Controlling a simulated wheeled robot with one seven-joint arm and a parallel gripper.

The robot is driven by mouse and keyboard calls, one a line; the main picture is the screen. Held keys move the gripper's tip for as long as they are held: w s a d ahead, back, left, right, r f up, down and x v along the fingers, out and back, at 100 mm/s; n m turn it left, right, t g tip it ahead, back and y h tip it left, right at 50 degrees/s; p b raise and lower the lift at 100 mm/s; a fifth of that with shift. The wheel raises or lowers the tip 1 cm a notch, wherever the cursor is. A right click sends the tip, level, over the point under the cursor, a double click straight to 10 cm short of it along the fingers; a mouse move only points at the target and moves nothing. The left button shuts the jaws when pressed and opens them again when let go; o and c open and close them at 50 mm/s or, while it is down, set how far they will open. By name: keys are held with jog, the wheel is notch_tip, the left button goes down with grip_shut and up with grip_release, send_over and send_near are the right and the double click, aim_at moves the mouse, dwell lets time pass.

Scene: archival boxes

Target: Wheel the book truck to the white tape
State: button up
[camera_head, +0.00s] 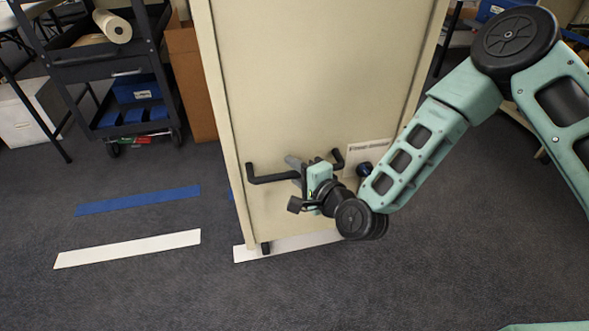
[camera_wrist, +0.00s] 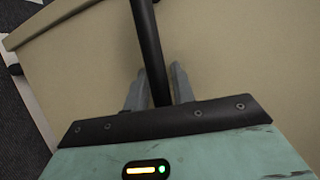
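The book truck (camera_head: 300,90) is a tall cream panel with a black handle (camera_head: 270,179); it stands upright in the middle of the head view. My gripper (camera_head: 307,172) is at this handle. White tape lies in two strips on the floor: one left of the truck (camera_head: 127,248), and one at the truck's foot (camera_head: 285,247), partly hidden by the panel. A black caster shows at the truck's lower left corner.
A blue tape strip (camera_head: 138,200) lies behind the left white strip. A dark cart (camera_head: 100,67) with a paper roll and blue boxes stands at the back left, beside a brown carton (camera_head: 191,83). The grey carpet in front is clear.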

jog(key=shift+r, duration=0.1)
jog(key=p+v, duration=0.7)
jog(key=v, duration=1)
jog(key=shift+s+p, duration=0.2)
jog(key=shift+p, duration=0.2)
jog(key=shift+d, duration=0.1)
